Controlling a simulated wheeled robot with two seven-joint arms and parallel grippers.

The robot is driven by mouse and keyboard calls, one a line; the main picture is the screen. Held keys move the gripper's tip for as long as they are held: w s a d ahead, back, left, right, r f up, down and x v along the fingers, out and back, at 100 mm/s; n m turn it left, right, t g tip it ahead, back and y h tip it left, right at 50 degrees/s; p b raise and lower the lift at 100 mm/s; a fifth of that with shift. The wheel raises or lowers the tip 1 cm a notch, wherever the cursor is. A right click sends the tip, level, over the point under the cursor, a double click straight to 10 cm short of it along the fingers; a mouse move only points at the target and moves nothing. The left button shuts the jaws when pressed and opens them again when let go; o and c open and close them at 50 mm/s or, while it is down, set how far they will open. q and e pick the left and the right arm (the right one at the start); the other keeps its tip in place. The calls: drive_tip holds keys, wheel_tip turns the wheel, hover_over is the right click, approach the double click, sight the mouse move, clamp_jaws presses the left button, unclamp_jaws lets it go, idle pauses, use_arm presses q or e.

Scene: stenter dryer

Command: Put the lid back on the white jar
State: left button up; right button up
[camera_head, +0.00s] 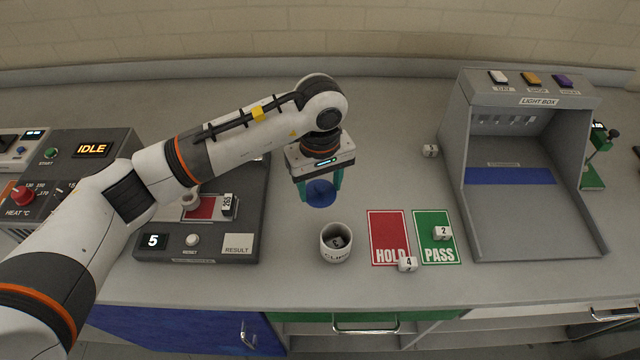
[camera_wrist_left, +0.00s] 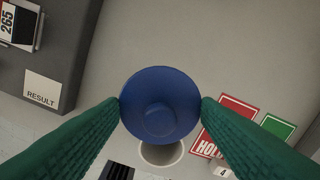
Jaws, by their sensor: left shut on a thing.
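My left gripper (camera_head: 320,190) is shut on a blue round lid (camera_head: 319,192), held above the bench behind the jar. In the left wrist view the lid (camera_wrist_left: 160,104) sits between the two green fingertips (camera_wrist_left: 160,108). The jar's pale rim (camera_wrist_left: 161,153) shows just below the lid there, partly hidden by it. The lid is apart from the jar in the head view. My right gripper is not in view.
A red HOLD card (camera_head: 388,232) and a green PASS card (camera_head: 434,225) lie right of the jar, with small numbered blocks (camera_head: 407,264) on them. A grey tester (camera_head: 190,245) stands left. The light box (camera_head: 530,170) stands right. Bare bench surrounds the jar.

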use_arm(q)
drive_tip(key=s+a+r+m, duration=0.1)
drive_tip(key=s+a+m, duration=0.1)
drive_tip(key=s+a, duration=0.3)
drive_tip(key=s+a+m, duration=0.2)
drive_tip(key=s+a, duration=0.3)
drive_tip(key=a, duration=0.9)
drive_tip(key=shift+r+m, duration=0.3)
drive_tip(key=shift+r, duration=0.05)
